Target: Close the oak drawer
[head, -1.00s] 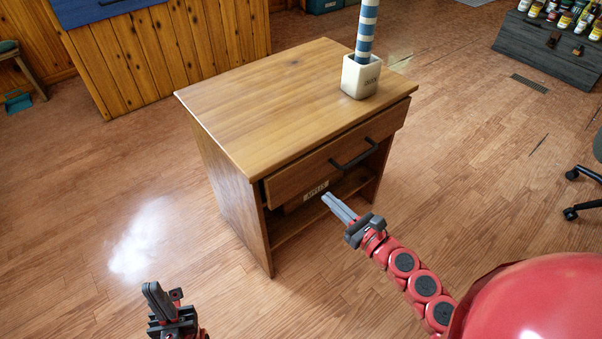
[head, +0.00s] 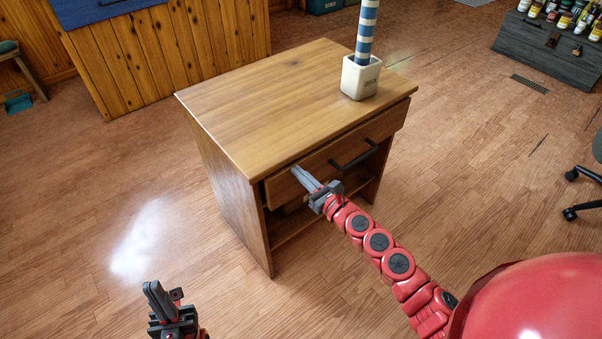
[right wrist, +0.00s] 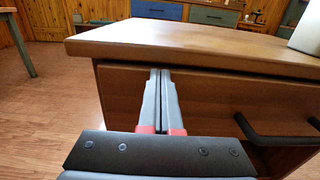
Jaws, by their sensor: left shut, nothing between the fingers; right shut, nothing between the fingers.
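The oak drawer (head: 284,188) sits under the top of a small wooden cabinet (head: 262,92) and stands slightly out from it. Its black bar handle (head: 354,154) is on the right part of the front. My right gripper (head: 300,173) is shut and empty, with its fingertips at the left part of the drawer front, left of the handle. In the right wrist view the shut fingers (right wrist: 160,95) reach to the drawer front (right wrist: 205,97); I cannot tell whether they touch it. My left gripper (head: 160,300) is shut and empty, low at the left, away from the cabinet.
A white square pot (head: 360,78) with a blue-and-white striped column (head: 367,30) stands on the cabinet top's right corner. An open shelf space lies below the drawer. A dark chest (head: 548,50) and a chair (head: 585,205) are at the right.

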